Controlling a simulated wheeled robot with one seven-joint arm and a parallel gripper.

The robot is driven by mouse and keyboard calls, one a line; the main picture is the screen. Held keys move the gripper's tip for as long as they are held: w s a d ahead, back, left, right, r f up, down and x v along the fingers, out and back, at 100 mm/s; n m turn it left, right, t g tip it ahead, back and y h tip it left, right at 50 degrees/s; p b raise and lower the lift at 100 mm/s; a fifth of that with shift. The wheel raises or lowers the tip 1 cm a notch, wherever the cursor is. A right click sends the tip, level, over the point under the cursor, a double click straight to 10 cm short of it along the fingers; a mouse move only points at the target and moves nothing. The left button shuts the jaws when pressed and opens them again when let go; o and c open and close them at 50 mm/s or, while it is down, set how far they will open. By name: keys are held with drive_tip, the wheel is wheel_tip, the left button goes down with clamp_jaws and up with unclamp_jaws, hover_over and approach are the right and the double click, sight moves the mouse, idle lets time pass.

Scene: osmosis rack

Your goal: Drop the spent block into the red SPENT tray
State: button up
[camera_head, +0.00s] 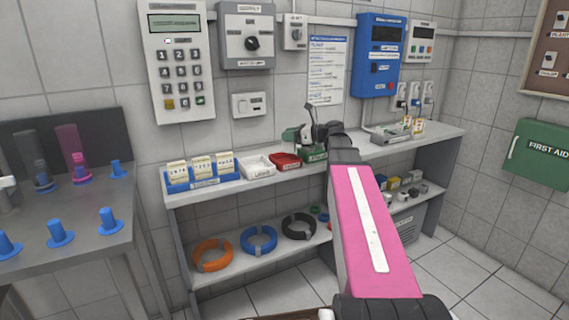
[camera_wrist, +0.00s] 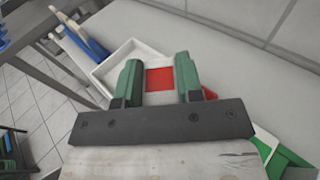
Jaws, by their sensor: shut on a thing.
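My gripper (camera_wrist: 158,66) has two green fingers shut on a block (camera_wrist: 159,79) that shows a red face between them in the wrist view. In the head view, my gripper (camera_head: 305,134) is above the shelf, close to the red tray, and the block cannot be made out clearly. The red tray (camera_head: 285,160) sits on the top shelf, between a white tray (camera_head: 257,167) and a green tray (camera_head: 317,156). In the wrist view, the red tray (camera_wrist: 210,94) shows only as a sliver beside the right finger; the rest is hidden.
A blue rack (camera_head: 203,182) with several labelled cards stands left of the white tray. A grey device (camera_head: 385,138) sits farther right on the shelf. Coiled hoses (camera_head: 258,240) lie on the lower shelf. A table with blue pegs (camera_head: 108,220) stands at left.

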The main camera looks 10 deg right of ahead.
drive_tip(key=o, duration=1)
drive_tip(key=shift+o, duration=0.2)
drive_tip(key=shift+f, duration=0.1)
drive_tip(key=v, duration=1.1)
drive_tip(key=shift+w, duration=0.1)
